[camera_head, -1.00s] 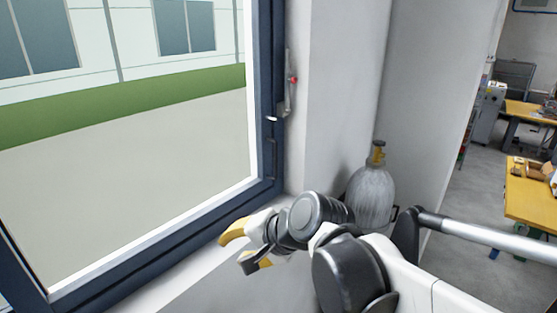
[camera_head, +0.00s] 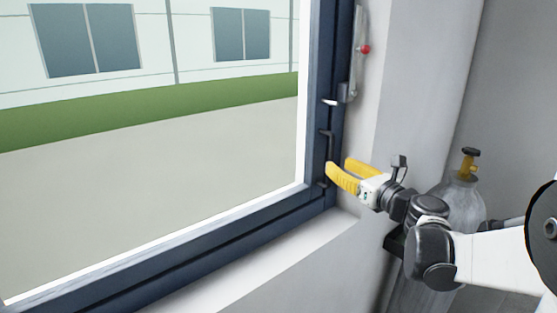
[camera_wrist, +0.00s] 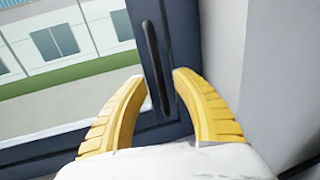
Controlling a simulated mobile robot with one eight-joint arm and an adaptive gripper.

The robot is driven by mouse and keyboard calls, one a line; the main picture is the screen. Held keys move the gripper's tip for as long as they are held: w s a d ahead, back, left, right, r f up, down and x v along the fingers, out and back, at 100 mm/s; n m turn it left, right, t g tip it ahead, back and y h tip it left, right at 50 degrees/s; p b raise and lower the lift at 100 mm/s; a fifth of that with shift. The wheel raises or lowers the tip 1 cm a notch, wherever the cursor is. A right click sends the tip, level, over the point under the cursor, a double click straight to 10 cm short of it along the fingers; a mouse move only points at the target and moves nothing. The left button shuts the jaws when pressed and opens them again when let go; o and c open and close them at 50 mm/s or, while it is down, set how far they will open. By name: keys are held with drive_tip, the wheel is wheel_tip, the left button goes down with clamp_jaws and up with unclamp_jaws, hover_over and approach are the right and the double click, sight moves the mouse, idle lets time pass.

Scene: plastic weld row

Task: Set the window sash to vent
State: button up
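The window sash (camera_head: 170,252) has a dark blue frame around clear glass; from these views I cannot tell if it is ajar. A slim dark bar handle (camera_head: 331,148) stands upright on its right side. In the wrist view this handle (camera_wrist: 156,60) runs down between my two yellow fingers. A grey metal stay with a red knob (camera_head: 365,49) sits on the right edge, higher up. My gripper (camera_head: 340,166) is open at the handle's lower part. It also shows open in the wrist view (camera_wrist: 160,77). No contact is clear.
A grey gas cylinder (camera_head: 463,205) with a yellow valve stands behind my arm at the right. The white wall (camera_head: 410,90) is close to the right of the frame. A pale sill (camera_head: 290,250) runs below the window.

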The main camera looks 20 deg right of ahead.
drive_tip(key=w, duration=0.4)
drive_tip(key=shift+a, duration=0.4)
clamp_jaws()
approach(286, 165)
drive_tip(key=w, duration=0.1)
drive_tip(key=w+a, duration=0.2)
drive_tip(key=shift+w+r+p, duration=0.1)
drive_tip(key=shift+w+p, duration=0.25)
drive_tip(key=shift+w+d, duration=0.15)
drive_tip(key=shift+d, duration=0.45)
unclamp_jaws()
drive_tip(key=shift+d, duration=0.2)
drive_tip(key=shift+a, duration=0.15)
